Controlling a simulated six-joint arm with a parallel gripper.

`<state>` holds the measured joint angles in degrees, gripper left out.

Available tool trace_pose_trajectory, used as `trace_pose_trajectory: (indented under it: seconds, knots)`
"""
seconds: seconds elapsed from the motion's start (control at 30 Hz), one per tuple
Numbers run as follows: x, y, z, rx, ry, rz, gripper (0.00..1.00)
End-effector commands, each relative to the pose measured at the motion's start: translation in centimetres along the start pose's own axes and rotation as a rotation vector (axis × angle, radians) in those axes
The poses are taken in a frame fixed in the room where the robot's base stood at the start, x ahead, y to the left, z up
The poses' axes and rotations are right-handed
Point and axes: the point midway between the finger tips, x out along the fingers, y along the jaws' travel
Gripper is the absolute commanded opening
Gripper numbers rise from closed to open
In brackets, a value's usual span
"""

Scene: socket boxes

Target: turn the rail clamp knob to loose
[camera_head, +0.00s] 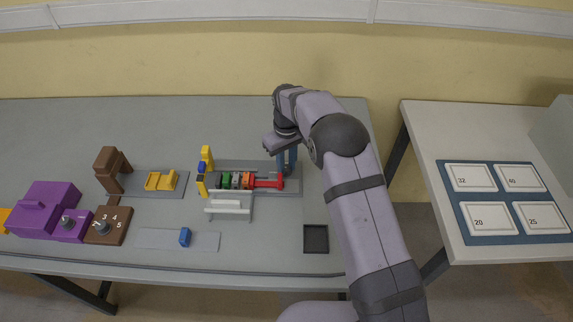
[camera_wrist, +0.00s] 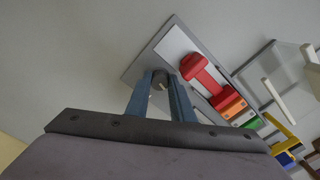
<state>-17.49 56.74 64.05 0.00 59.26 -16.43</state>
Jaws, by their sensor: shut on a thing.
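My gripper (camera_head: 286,168) points down at the right end of the grey rail base (camera_head: 292,187). In the wrist view my gripper (camera_wrist: 161,92) has its two blue fingers shut on a small dark grey knob (camera_wrist: 160,78) with a light mark on it. The knob stands on the base plate (camera_wrist: 138,70), beside a red T-ended piece (camera_wrist: 195,66). The red piece (camera_head: 266,183) also shows in the head view, left of my fingers. The knob is hidden by my fingers in the head view. I cannot read its setting.
Green, grey and orange blocks (camera_head: 235,181) line the rail. A white rack (camera_head: 229,207) stands in front, a yellow post (camera_head: 207,158) at left. A dark square tray (camera_head: 315,239) lies nearer. A purple box (camera_head: 47,207) and brown dial block (camera_head: 108,226) stand far left.

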Motion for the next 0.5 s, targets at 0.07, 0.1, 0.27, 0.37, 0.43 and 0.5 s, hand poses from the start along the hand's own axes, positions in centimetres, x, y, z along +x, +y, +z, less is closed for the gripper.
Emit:
trace_pose_trajectory:
  seconds: [0.07,0.1,0.27,0.37,0.43,0.5]
  knots:
    - [-0.17,0.05,-0.12,-0.052,0.004,0.001,0.0]
    - [-0.17,0.05,-0.12,-0.076,0.004,0.001,0.0]
    - [-0.19,0.06,-0.13,-0.15,0.004,0.001,0.0]
    - [-0.2,0.07,-0.14,-0.18,0.004,0.001,0.0]
    - [-0.2,0.07,-0.15,-0.195,0.005,0.002,0.0]
    - [-0.2,0.07,-0.15,-0.203,0.005,0.002,0.0]
